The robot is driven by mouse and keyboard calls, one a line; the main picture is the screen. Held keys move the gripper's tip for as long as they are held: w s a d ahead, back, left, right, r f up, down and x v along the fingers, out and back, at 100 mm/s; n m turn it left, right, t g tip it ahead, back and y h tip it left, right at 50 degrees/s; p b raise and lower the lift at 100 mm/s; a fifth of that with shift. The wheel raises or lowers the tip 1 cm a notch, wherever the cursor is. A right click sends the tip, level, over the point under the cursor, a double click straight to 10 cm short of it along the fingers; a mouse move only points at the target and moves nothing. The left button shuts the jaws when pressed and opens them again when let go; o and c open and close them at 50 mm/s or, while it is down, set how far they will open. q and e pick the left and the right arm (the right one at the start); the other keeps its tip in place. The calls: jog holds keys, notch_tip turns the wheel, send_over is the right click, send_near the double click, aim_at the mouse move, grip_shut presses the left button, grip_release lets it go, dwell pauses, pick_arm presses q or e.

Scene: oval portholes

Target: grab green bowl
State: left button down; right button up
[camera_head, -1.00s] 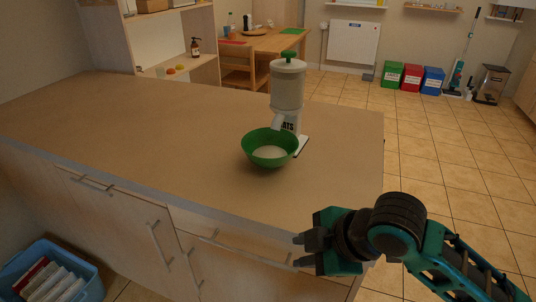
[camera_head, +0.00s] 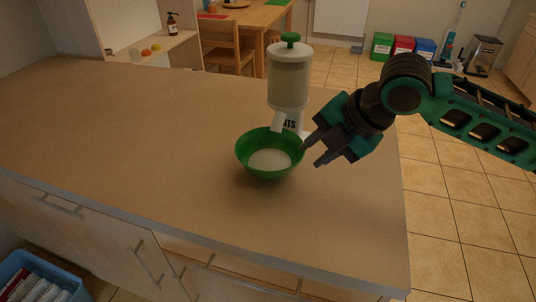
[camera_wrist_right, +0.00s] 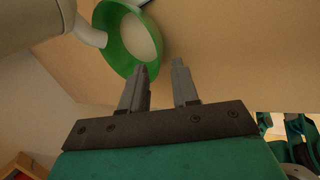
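The green bowl (camera_head: 243,160) sits upright on the counter below the spout of the dispenser (camera_head: 288,82), with pale contents inside. My right gripper (camera_head: 311,154) is just right of the bowl, its fingers pointing at the rim. The fingers are apart with nothing between them. In the right wrist view, the bowl (camera_wrist_right: 113,48) lies beyond the fingers of the gripper (camera_wrist_right: 163,72), nearer the left finger. Whether that finger touches the rim I cannot tell. My left gripper is out of view.
The wooden counter (camera_head: 130,150) is clear left of and in front of the bowl. The dispenser stands close behind it. The counter's right edge is near my right arm. A blue crate (camera_head: 75,281) with items stands on the floor at lower left.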

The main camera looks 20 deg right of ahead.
aim_at(297, 163)
jog(key=b+x, duration=0.1)
jog(key=x, duration=0.8)
jog(key=shift+w+a+f, duration=0.15)
jog(key=shift+a+f, duration=0.1)
jog(key=shift+a, duration=0.05)
grip_shut()
